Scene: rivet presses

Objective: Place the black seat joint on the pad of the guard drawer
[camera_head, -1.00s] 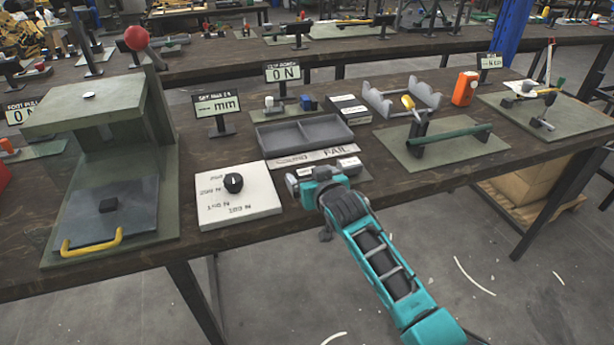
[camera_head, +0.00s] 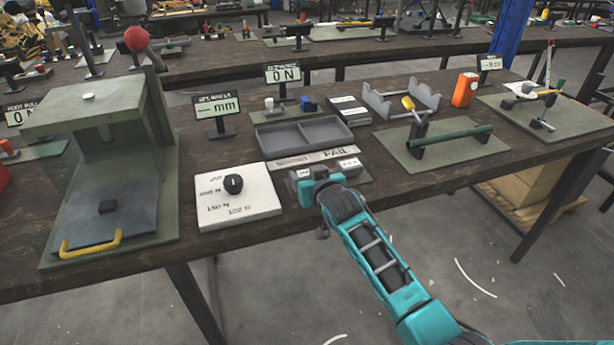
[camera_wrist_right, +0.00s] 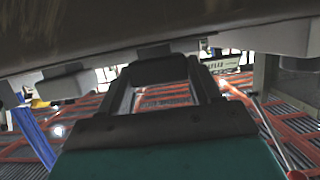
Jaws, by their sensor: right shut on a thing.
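My right gripper (camera_head: 306,180) is at the front edge of the bench, by a small plate with labelled light blocks. In the right wrist view its fingers are closed on a dark block (camera_wrist_right: 158,68), which looks like the black seat joint; the head view hides it behind the wrist. The guard drawer (camera_head: 132,222) is a dark plate with a yellow handle (camera_head: 91,243), at the left under the press. The gripper is well to the right of the drawer. My left gripper is not in view.
A white board with a black knob (camera_head: 237,203) lies between the drawer and my gripper.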

